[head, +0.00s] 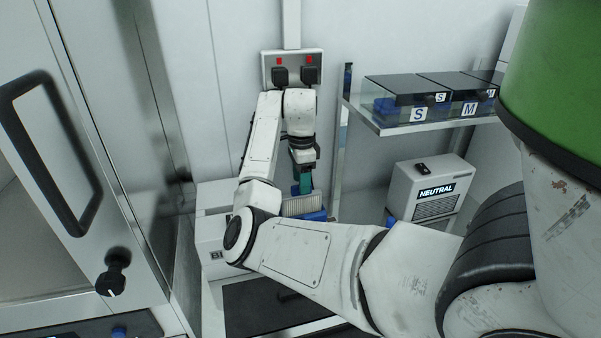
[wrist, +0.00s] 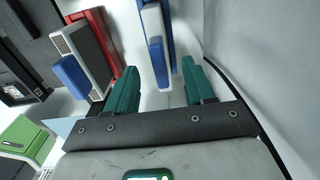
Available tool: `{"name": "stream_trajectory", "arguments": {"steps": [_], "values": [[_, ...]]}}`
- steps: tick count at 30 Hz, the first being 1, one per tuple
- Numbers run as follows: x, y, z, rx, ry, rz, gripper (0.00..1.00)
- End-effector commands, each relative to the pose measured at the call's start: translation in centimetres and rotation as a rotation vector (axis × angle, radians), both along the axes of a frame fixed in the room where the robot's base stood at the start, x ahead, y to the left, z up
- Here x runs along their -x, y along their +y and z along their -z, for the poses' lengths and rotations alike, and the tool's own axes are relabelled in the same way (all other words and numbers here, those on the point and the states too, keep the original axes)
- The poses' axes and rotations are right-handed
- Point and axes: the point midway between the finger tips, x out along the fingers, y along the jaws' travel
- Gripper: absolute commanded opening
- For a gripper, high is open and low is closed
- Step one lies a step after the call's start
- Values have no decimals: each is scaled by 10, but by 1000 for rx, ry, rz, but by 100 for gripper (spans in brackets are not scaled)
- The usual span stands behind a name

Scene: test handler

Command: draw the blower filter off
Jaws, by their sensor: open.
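My gripper (head: 304,184) reaches down at the back, over the white box with a partly hidden label starting "BL" (head: 213,243). A pale, ribbed block with blue parts (head: 302,205), which looks like the blower filter, shows just below my green fingers, partly hidden by my arm. In the wrist view my gripper (wrist: 160,66) is open. A blue and white piece with a blue tab (wrist: 155,50) lies ahead in the gap between the fingers. I cannot tell if it is the same block, or if the fingers touch it.
In the wrist view, a red and grey piece with a blue block (wrist: 70,75) stands left of the fingers. A shelf with dark-lidded bins (head: 400,98) and a white NEUTRAL unit (head: 425,190) stand right. A switch panel (head: 292,68) is behind; a handled door (head: 60,150) is left.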

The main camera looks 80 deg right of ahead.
Motion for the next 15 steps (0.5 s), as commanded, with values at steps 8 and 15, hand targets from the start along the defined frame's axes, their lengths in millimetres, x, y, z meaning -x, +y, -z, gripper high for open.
{"name": "stream_trajectory", "arguments": {"steps": [8,15], "values": [[0,1,48,-2,2,-1,53],[0,1,72,-1,0,0,53]]}}
